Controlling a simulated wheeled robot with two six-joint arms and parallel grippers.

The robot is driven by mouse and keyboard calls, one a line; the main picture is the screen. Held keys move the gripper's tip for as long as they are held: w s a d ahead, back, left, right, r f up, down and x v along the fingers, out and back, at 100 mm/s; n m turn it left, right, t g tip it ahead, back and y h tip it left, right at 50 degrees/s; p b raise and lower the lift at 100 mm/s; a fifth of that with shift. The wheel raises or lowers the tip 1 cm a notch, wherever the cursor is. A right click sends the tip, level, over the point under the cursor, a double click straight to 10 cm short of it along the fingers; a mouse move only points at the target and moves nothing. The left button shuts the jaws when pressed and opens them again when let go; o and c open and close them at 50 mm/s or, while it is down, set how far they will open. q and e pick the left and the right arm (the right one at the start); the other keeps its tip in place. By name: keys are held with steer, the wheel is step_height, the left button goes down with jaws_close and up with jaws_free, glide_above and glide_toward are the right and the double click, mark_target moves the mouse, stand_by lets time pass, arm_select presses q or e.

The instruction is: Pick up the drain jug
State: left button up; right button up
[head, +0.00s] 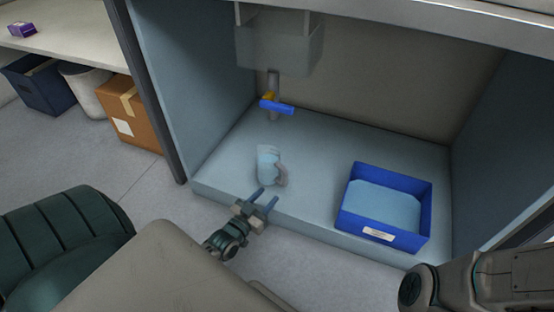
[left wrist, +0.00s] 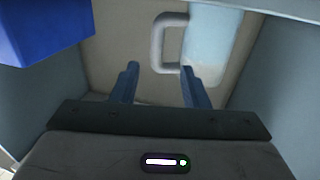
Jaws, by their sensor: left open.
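The drain jug (head: 267,163) is a pale blue, translucent vessel standing on the floor of the recess under the valve, its handle (head: 282,176) on the right side. In the left wrist view the jug (left wrist: 214,45) shows at the top right, with its grey loop handle (left wrist: 158,42) on its left. My left gripper (head: 268,197) is open and empty, just in front of the jug and apart from it. In the left wrist view its fingers (left wrist: 160,70) point toward the handle. My right gripper is out of the picture.
A blue bin (head: 384,239) with a pale blue inside stands to the right of the jug. A drain pipe with a blue valve lever (head: 277,107) hangs above and behind the jug. Side walls bound the recess. A cardboard box (head: 130,115) stands outside, left.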

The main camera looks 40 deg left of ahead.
mark_target(283, 180)
arm_select(q)
steer(key=w+b, duration=0.1)
steer(key=w, duration=0.3)
steer(key=shift+b, duration=0.4)
steer(key=shift+w, duration=0.65)
steer(key=w+b, duration=0.3)
steer(key=w, duration=0.1)
steer(key=shift+w+d+f, duration=0.15)
steer(key=shift+w, duration=0.45)
steer(key=shift+r, duration=0.2)
jaws_close()
